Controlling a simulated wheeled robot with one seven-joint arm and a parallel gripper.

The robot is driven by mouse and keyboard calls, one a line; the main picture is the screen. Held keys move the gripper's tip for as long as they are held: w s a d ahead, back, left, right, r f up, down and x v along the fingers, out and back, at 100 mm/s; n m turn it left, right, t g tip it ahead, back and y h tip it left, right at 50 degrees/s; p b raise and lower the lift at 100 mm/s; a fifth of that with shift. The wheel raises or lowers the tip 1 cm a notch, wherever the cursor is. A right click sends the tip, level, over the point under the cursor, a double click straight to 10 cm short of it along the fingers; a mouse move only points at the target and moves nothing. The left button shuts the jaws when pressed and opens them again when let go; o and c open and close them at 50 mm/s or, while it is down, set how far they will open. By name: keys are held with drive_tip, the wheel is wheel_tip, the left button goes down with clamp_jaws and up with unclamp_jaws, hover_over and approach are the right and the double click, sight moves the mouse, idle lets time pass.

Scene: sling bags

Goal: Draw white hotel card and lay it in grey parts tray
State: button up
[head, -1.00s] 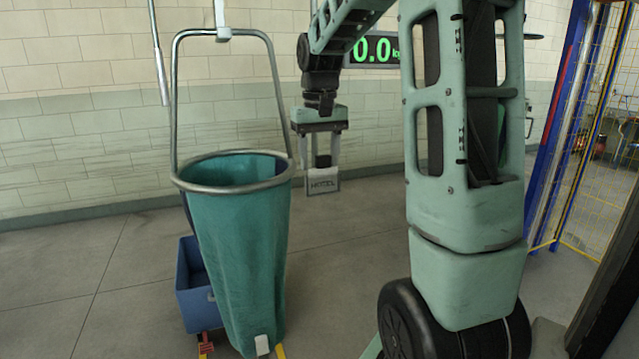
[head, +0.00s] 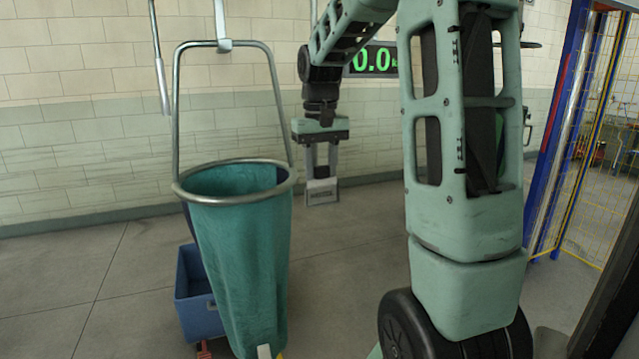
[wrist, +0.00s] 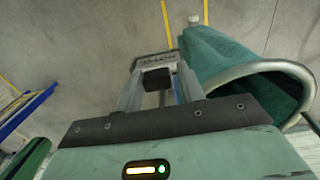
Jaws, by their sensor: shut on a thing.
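The white hotel card (head: 322,193) hangs below my gripper (head: 321,178) in the head view, its lettering hard to read at this angle. My gripper is shut on its upper edge and points down, in the air to the right of the teal sling bag and clear of its rim. In the wrist view the card (wrist: 157,60) shows beyond the dark block between my fingers, with its lettering partly visible. I see no grey parts tray in either view.
The open teal bag (head: 240,260) hangs from a metal hoop with a tall handle frame. It also shows in the wrist view (wrist: 215,58). A blue bin (head: 198,305) stands behind it. A yellow mesh fence (head: 590,150) with blue posts is at the right. The floor behind my gripper is clear.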

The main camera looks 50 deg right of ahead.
drive_tip(key=shift+w+r, duration=0.2)
drive_tip(key=shift+r, duration=0.15)
clamp_jaws()
drive_tip(key=shift+r+p, duration=0.2)
drive_tip(key=shift+p, duration=0.1)
drive_tip(key=shift+r+p, duration=2.5)
drive_tip(key=shift+r, duration=0.5)
drive_tip(key=shift+r+p, duration=1.8)
drive_tip(key=shift+r, duration=0.15)
